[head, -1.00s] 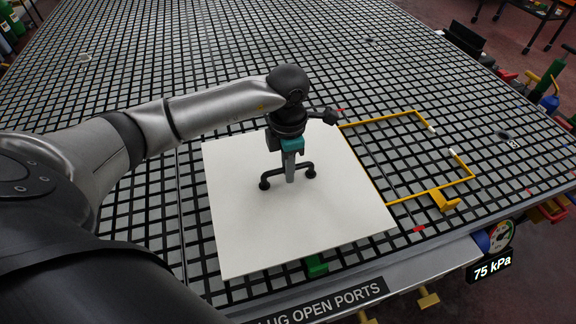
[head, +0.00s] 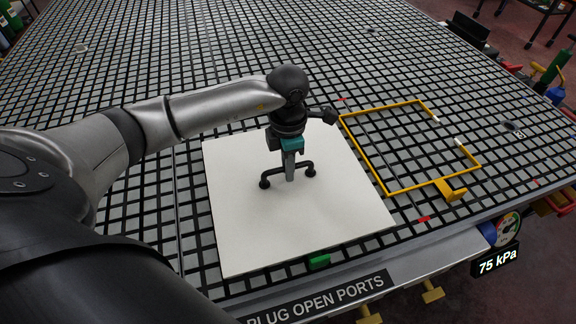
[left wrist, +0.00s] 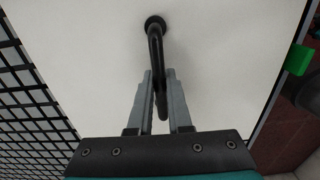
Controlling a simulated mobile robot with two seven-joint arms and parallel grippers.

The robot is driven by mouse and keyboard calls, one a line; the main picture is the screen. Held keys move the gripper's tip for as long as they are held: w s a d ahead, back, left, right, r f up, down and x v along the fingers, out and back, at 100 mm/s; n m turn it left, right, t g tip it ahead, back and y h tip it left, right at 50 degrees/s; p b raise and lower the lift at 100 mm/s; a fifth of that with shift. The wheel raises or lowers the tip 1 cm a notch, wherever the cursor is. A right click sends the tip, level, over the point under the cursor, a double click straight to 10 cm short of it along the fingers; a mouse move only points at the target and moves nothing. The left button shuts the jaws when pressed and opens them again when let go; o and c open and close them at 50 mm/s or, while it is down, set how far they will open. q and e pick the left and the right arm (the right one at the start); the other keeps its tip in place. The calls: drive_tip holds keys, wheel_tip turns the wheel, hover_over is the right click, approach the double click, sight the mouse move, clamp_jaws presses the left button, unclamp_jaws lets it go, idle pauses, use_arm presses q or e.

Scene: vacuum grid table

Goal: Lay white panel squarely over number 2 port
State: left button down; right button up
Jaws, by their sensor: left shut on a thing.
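My left gripper (head: 290,176) is shut on the black handle (head: 308,170) of the white panel (head: 250,225). The panel is square and looks about level over the near part of the grid table. I cannot tell how far above the table it is. The left wrist view shows the fingers (left wrist: 160,95) around the handle bar (left wrist: 155,50), over the white panel surface (left wrist: 225,60). A numbered port (head: 511,126) shows at the right, its number too small to read surely. I cannot make out the number 2 port. My right gripper is out of view.
A yellow frame (head: 418,187) lies right of the panel, with a gap in its right side. A green block (head: 319,261) sits at the panel's near edge. A 75 kPa gauge (head: 508,228) is at the table's right edge. The far grid is largely clear.

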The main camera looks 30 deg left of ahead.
use_arm(q)
drive_tip(key=shift+f+b, duration=0.6)
idle(0.6)
drive_tip(key=c, duration=0.8)
unclamp_jaws()
drive_tip(key=shift+o, duration=0.2)
drive_tip(key=shift+s+f, duration=0.1)
drive_tip(key=shift+s, duration=0.05)
wheel_tip(320, 180, up, 15)
drive_tip(key=p, duration=0.1)
drive_tip(key=shift+r+p, duration=0.2)
drive_tip(key=shift+p, duration=0.15)
